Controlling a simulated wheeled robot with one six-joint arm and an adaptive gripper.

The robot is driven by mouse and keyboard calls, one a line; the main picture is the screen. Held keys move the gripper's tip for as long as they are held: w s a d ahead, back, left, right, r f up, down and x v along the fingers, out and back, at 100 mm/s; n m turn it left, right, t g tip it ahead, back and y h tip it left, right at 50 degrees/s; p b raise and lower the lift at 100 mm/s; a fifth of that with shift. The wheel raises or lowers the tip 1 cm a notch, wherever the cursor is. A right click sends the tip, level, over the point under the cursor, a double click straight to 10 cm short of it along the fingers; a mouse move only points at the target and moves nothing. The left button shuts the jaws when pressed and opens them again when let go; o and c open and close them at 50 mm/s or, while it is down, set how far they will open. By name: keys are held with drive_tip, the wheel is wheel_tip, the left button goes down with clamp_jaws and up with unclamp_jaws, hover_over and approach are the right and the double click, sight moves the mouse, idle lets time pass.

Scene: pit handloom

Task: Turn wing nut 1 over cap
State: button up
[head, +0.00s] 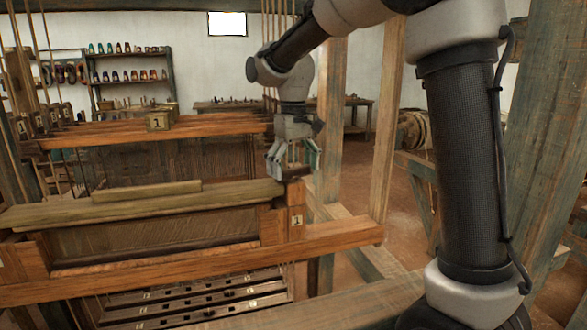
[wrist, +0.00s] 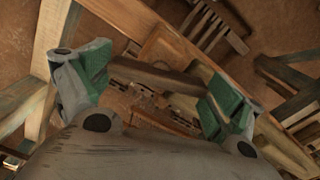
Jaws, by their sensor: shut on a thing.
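My gripper (head: 293,166) is above the right end of the long olive wooden cap (head: 140,206), over the post marked 1 (head: 297,228). In the wrist view, the green pads of my gripper (wrist: 157,82) stand wide apart, with a dark brown bar (wrist: 158,77) spanning between them. The bar looks like wing nut 1, and its ends meet the pads. The fingers hide much of it in the head view. I cannot tell its exact angle to the cap.
A red-brown beam (head: 190,262) crosses in front, above several dark slatted bars (head: 190,305). Upright posts (head: 390,120) stand to the right of my gripper. Shelves (head: 128,75) are far back.

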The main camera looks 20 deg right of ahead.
sight(294, 168)
drive_tip(key=shift+m, duration=1.9)
drive_tip(key=o, duration=0.7)
drive_tip(key=shift+r, duration=0.15)
wheel_tip(294, 168, up, 12)
